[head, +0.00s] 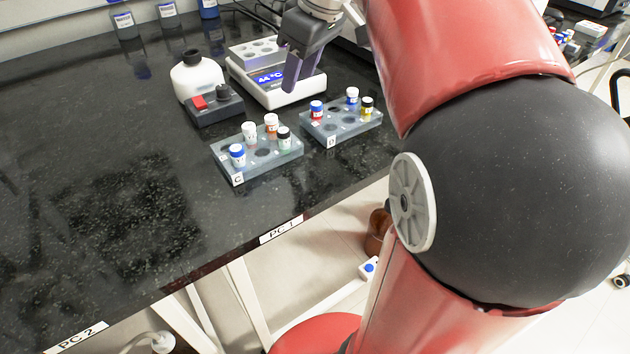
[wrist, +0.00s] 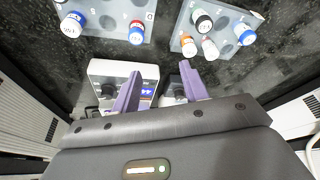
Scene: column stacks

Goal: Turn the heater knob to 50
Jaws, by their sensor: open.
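The heater (head: 297,96) is a white block on the black bench, and its display (head: 268,78) reads 44 °C. In the wrist view my gripper (wrist: 160,76) is open and empty. There the heater (wrist: 105,68) is behind the left finger.
Two grey racks with capped vials, C (head: 255,162) and D (head: 345,122), stand in front of the heater. A white bottle (head: 197,77) stands behind the control box. Labelled bottles (head: 124,22) line the back. The bench's left side (head: 120,150) is clear.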

